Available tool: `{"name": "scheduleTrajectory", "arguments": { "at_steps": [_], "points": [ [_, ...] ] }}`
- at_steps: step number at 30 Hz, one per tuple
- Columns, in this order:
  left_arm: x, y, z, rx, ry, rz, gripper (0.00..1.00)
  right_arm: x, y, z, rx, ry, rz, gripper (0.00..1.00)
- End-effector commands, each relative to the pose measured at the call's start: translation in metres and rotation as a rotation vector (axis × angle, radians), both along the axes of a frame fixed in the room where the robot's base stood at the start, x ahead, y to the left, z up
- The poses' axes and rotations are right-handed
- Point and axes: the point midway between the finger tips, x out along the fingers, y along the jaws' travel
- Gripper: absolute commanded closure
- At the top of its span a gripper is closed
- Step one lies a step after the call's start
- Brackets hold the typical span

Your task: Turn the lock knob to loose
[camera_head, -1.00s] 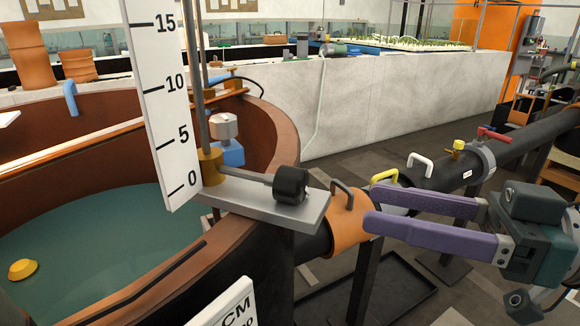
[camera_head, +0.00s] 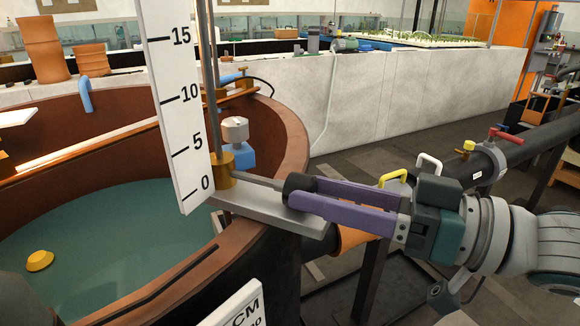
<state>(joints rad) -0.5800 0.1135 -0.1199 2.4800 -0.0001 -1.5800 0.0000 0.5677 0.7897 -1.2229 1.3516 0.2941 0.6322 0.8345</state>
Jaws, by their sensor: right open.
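The black lock knob (camera_head: 297,183) sits at the end of a thin rod from the brass collar (camera_head: 222,170), above a grey metal bracket (camera_head: 270,215) on the tank rim. My right gripper (camera_head: 302,192) comes in from the right with two purple fingers. Its fingertips are at the knob, one finger along the far side and one along the near side. The jaws are open, and the fingers partly hide the knob. I cannot tell whether either finger touches it. My left gripper is not in view.
A white scale board (camera_head: 175,100) stands upright just left of the collar. The round brown tank (camera_head: 290,140) holds greenish water with a yellow float (camera_head: 39,260). A black pipe (camera_head: 515,150) with valve handles runs behind my right arm. A white sign (camera_head: 235,305) is below.

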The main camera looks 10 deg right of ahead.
Motion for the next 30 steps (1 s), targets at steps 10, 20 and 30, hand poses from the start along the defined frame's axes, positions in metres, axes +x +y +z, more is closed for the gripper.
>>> {"name": "scheduleTrajectory", "arguments": {
  "at_steps": [10, 20, 30],
  "points": [
    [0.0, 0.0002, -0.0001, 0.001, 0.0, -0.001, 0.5, -0.0003, -0.0003, -0.0001, 0.0, 0.0, 0.0, 0.68],
    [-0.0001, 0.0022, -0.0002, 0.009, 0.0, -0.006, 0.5, -0.0004, -0.0003, -0.0001, 0.0, 0.0, 0.0, 1.0],
    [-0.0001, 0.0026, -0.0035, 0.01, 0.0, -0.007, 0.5, -0.0011, -0.0001, -0.0014, -0.09, -0.136, 0.0, 1.0]
  ]
}}
